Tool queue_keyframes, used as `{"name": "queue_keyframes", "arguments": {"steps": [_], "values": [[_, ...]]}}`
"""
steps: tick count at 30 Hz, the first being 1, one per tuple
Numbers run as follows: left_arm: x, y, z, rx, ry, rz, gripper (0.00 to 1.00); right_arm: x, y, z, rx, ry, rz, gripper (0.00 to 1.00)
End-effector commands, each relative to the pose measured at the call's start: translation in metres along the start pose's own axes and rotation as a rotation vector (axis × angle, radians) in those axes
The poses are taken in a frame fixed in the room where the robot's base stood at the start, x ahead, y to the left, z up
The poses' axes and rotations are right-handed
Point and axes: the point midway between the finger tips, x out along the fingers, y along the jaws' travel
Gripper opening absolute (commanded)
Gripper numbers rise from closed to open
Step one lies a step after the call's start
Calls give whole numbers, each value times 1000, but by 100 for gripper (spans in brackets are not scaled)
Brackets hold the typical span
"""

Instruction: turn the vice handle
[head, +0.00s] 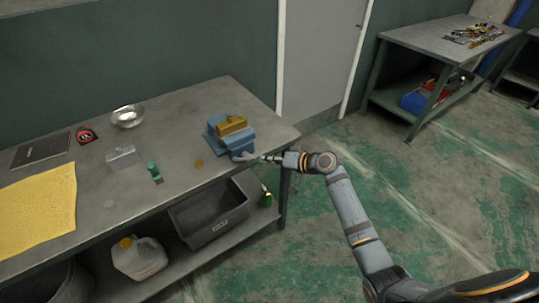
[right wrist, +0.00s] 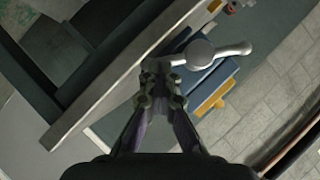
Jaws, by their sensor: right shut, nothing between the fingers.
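The vice is a blue block with a yellow-brown part on top (head: 230,130), near the right end of the workbench. Its grey handle (head: 242,157) is on the front side, low by the bench edge. In the right wrist view the handle (right wrist: 228,50) is a grey bar with a round hub, over the blue vice body (right wrist: 215,75). My right gripper (head: 263,158) reaches in from the right, beside the handle. In the right wrist view its fingertips (right wrist: 163,65) are together and empty, just left of the hub. I cannot tell whether they touch it. My left gripper is not in view.
The workbench (head: 185,185) also holds a metal bowl (head: 128,116), a tape measure (head: 86,135), a clear block (head: 122,158), a small green item (head: 154,172) and a yellow cloth (head: 38,210). A grey bin (head: 208,217) and a jug (head: 138,258) stand below. Open floor lies right.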

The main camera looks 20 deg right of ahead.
Motion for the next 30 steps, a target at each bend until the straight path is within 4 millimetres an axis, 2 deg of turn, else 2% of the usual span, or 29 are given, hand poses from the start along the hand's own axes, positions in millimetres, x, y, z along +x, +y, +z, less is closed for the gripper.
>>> {"name": "queue_keyframes", "arguments": {"steps": [12,30], "values": [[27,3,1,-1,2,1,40,12,2,13,154,-1,-102,0],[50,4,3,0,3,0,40,17,4,20,298,-1,-197,0]]}}
